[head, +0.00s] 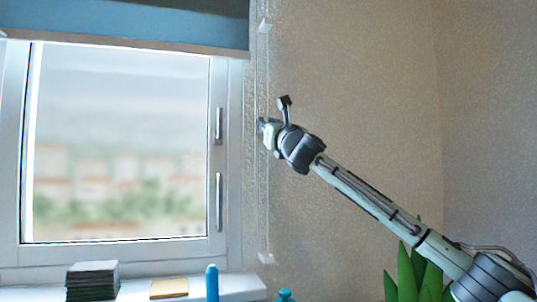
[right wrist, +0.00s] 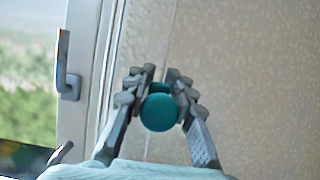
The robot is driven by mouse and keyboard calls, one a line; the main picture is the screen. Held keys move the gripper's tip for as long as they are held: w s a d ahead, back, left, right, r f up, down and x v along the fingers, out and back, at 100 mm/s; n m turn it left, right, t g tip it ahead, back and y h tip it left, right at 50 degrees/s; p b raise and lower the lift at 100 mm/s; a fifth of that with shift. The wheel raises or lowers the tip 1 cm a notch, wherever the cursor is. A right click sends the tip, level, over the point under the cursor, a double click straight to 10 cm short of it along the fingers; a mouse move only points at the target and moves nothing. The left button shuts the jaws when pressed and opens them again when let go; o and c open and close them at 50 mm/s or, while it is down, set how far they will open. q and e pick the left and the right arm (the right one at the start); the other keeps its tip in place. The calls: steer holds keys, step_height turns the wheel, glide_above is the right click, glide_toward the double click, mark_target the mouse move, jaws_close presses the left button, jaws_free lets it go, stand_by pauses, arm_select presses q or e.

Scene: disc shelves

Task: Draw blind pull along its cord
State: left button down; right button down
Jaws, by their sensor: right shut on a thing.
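The blind pull (right wrist: 158,112) is a round teal knob between the fingers of my right gripper (right wrist: 160,90) in the right wrist view. The fingers are shut on it from both sides. The thin pale cord (right wrist: 170,40) runs upward behind the fingers along the wall. In the head view my right gripper (head: 263,128) is at the cord (head: 267,75), right of the window, and the pull is hidden there. The blue blind (head: 130,22) is at the top of the window. My left gripper is not in view.
The window (head: 218,120) has two handles on its right side. Cord brackets show at the top (head: 265,25) and bottom (head: 266,258). The sill (head: 240,285) holds a dark stack (head: 92,281), a tan block (head: 169,288) and a blue bottle (head: 211,282). A green plant (head: 405,275) stands lower right.

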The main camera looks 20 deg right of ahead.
step_height(320, 180, up, 20)
steer(key=shift+r, duration=0.25)
steer(key=shift+s+r, duration=0.15)
steer(key=shift+r, duration=0.15)
steer(key=shift+d, duration=0.1)
steer(key=c, duration=1.3)
jaws_free()
steer(key=shift+f, duration=0.15)
steer(key=v, duration=1.1)
steer(key=shift+s+f, duration=0.25)
steer(key=shift+s, duration=0.1)
